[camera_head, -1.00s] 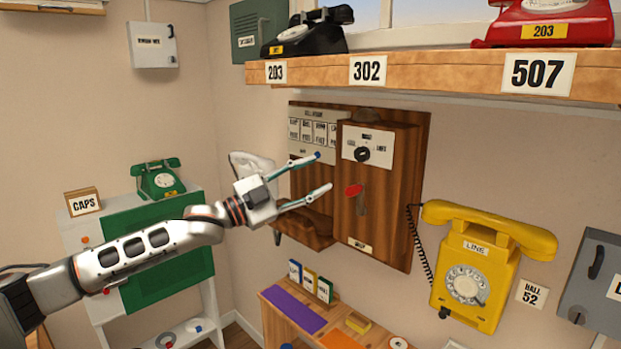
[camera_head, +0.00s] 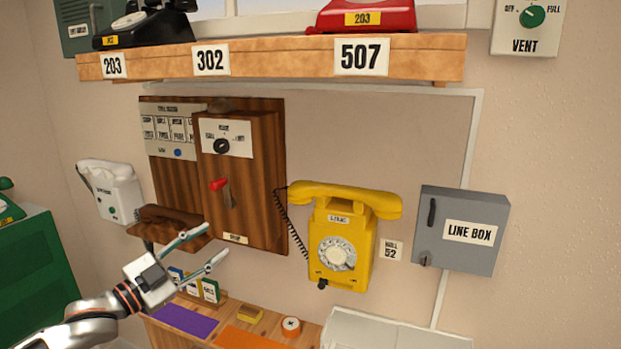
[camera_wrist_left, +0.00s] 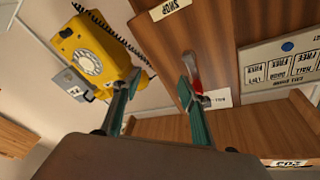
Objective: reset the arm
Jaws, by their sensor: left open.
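My left gripper (camera_head: 197,252) comes in from the lower left in the head view. Its two fingers are spread apart with nothing between them. It is in front of and below the wooden call box (camera_head: 240,180), which has a red-handled lever (camera_head: 219,184) on its front. In the left wrist view the open fingers of the left gripper (camera_wrist_left: 158,78) point toward the wall, with the red lever (camera_wrist_left: 190,64) just beyond one fingertip and the yellow phone (camera_wrist_left: 95,58) beyond the other. My right gripper is in neither view.
The yellow dial phone (camera_head: 345,235) hangs on the wall, with the grey line box (camera_head: 462,230) to its right. A wooden shelf (camera_head: 280,62) above bears a black phone (camera_head: 145,25) and a red phone (camera_head: 365,15). Below is a low bench with a purple mat (camera_head: 186,320).

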